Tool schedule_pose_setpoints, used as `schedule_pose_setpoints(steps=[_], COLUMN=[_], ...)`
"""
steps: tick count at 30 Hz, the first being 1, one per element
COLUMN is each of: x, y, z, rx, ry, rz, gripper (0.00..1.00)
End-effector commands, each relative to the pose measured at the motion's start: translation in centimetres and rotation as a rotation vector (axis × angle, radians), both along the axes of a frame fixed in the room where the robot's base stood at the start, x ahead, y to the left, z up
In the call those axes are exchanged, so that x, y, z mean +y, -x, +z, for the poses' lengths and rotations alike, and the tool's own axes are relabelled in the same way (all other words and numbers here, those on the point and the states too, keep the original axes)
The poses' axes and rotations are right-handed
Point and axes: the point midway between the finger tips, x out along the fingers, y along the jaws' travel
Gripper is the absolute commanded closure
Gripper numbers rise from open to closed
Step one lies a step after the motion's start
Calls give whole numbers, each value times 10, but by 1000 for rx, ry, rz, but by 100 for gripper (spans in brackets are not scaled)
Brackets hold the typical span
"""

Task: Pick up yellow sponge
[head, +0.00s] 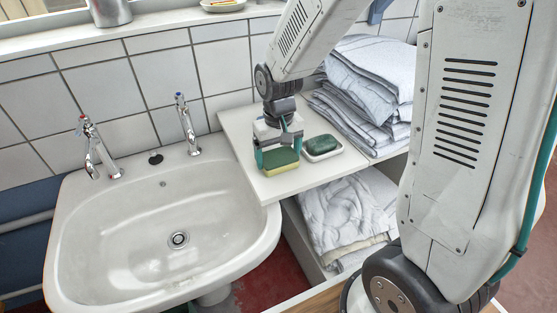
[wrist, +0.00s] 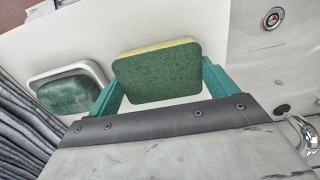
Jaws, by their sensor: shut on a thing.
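The yellow sponge (head: 281,168) has a green scouring layer on top and a yellow body below. It is at the front of the white shelf beside the sink. My gripper (head: 280,155) comes down from above and is shut on the sponge. In the wrist view the green face of the sponge (wrist: 158,72) fills the space between the two teal fingers (wrist: 160,84), with a yellow edge along its far side. I cannot tell whether the sponge touches the shelf or is just above it.
A green soap bar in a white dish (head: 338,155) sits close to the right of the sponge. Folded linen (head: 372,80) is stacked behind it, with more linen (head: 345,213) below the shelf. The white sink (head: 70,235) with two taps is on the left.

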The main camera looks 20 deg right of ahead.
Motion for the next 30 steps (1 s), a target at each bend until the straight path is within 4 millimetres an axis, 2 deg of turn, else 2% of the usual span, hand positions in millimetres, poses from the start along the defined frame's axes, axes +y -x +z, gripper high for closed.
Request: schedule_pose_setpoints(steps=[5, 8, 21, 25, 30], x=[0, 0, 0, 0, 0], y=[0, -1, -1, 0, 0], z=[1, 9, 88, 98, 101], rx=[-1, -3, -4, 0, 0], ry=[0, 0, 0, 0, 0], rz=[0, 0, 0, 0, 0], gripper=[39, 39, 39, 39, 39])
